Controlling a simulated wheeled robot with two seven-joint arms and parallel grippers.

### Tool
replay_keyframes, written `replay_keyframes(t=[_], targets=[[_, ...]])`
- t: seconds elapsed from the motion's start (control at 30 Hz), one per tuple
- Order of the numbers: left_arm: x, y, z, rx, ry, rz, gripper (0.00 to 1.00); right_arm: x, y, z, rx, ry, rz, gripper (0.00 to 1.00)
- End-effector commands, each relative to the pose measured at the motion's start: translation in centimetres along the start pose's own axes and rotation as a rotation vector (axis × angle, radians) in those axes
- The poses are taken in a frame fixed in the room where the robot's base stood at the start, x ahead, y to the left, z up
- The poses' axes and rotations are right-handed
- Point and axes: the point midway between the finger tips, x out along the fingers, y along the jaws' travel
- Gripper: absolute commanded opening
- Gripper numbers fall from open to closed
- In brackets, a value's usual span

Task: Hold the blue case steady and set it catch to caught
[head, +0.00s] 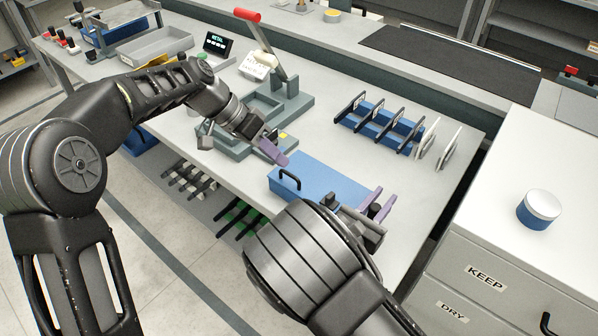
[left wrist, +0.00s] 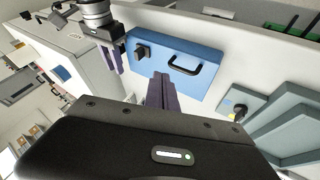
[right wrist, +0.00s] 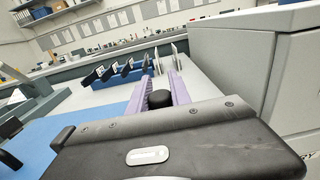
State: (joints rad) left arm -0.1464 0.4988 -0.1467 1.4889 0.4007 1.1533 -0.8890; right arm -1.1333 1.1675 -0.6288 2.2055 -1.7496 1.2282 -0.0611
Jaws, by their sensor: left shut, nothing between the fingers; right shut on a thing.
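The blue case (head: 322,183) lies closed on the bench, with a black handle (head: 290,179) on its front. It also shows in the left wrist view (left wrist: 205,62), where a black block-like catch (left wrist: 143,52) sits near the handle; whether it is caught I cannot tell. My left gripper (head: 278,155) is shut and empty, its purple fingertips close to the case's left back corner. My right gripper (head: 376,203) is shut on a black knob (right wrist: 160,99) at the case's right end. How the knob joins the case is hidden.
A blue rack (head: 383,125) with black and white plates stands behind the case. A grey press with a red-ended lever (head: 266,50) stands at the back left. A white cabinet (head: 510,165) with a round blue tin (head: 538,209) is at right.

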Motion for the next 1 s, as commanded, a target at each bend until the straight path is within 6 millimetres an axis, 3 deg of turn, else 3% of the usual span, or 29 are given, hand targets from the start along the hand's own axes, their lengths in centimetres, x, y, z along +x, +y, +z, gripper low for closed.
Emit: replay_keyframes(t=[0.27, 0.57, 0.8, 1.0], targets=[[3.6, 0.1, 0.1, -0.001, -0.004, 0.004, 0.00, 0.0, 0.0, 0.0, 0.000, 0.000, 0.001, 0.00], [9.7, 0.1, 0.1, -0.001, -0.005, 0.003, 0.00, 0.0, 0.0, 0.0, 0.000, 0.000, 0.001, 0.00], [11.1, 2.9, 0.0, 0.000, -0.001, 0.000, 0.00, 0.0, 0.0, 0.0, 0.000, 0.000, 0.001, 0.00], [11.5, 3.5, 0.0, -0.001, 0.000, -0.001, 0.00, 0.0, 0.0, 0.0, 0.000, 0.000, 0.000, 0.00]])
